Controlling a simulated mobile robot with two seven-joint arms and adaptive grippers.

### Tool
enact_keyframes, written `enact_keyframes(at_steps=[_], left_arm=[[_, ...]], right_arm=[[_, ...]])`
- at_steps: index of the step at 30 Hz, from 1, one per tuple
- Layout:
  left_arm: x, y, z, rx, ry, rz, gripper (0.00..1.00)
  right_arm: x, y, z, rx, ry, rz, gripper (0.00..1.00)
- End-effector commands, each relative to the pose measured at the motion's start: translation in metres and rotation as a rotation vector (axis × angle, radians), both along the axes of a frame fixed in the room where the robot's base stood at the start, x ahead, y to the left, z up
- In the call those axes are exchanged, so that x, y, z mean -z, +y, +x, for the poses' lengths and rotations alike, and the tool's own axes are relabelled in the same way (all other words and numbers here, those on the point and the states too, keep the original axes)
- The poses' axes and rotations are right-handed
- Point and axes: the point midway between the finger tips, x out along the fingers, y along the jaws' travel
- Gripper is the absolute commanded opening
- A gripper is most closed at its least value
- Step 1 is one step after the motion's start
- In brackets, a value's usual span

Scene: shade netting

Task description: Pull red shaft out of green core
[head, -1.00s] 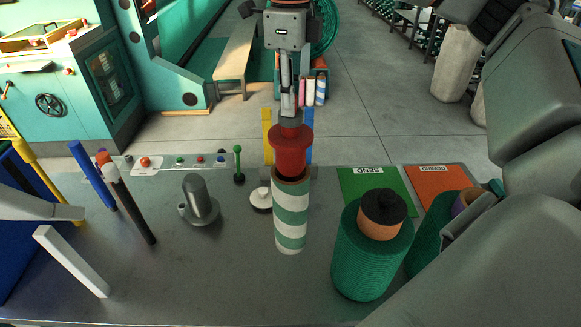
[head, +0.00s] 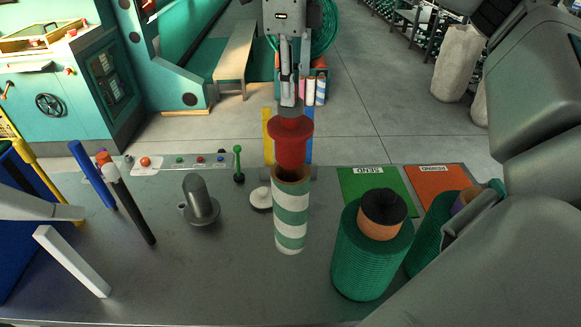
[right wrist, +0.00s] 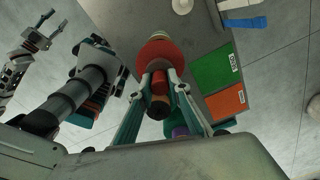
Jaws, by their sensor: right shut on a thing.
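The core, an upright green-and-white striped tube (head: 290,225), stands on the grey table with its brown opening up. The red flanged shaft (head: 290,135) is upright over that opening, its lower end at the tube's rim; I cannot tell whether it is still slightly inside. My right gripper (head: 290,108) is shut on the shaft's top. The right wrist view shows the red shaft (right wrist: 158,55) between my right gripper's fingers (right wrist: 160,85). My left gripper (head: 96,252) is at the left edge, its pale fingers apart and empty.
A grey metal post (head: 200,200) and a white disc (head: 261,198) stand left of the tube. Green spools (head: 370,260) stand to the right, before green (head: 370,185) and orange (head: 434,182) mats. Coloured rods (head: 90,175) lean at the left.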

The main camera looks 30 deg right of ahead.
Motion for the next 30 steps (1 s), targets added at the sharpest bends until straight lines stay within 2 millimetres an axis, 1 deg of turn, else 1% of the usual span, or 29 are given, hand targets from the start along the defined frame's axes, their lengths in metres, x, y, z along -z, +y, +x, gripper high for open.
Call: enact_keyframes(at_steps=[8,25,30], left_arm=[[0.0,0.0,0.0,0.0,0.0,0.0,0.4],[0.0,0.0,0.0,0.0,0.0,0.0,0.4],[0.0,0.0,0.0,0.0,0.0,0.0,0.4]], right_arm=[[-0.004,0.0,0.001,0.0,-0.004,0.001,0.0],[-0.038,0.0,0.0,0.0,-0.004,0.001,0.0],[-0.042,0.0,0.0,-0.001,-0.003,0.001,0.0]])
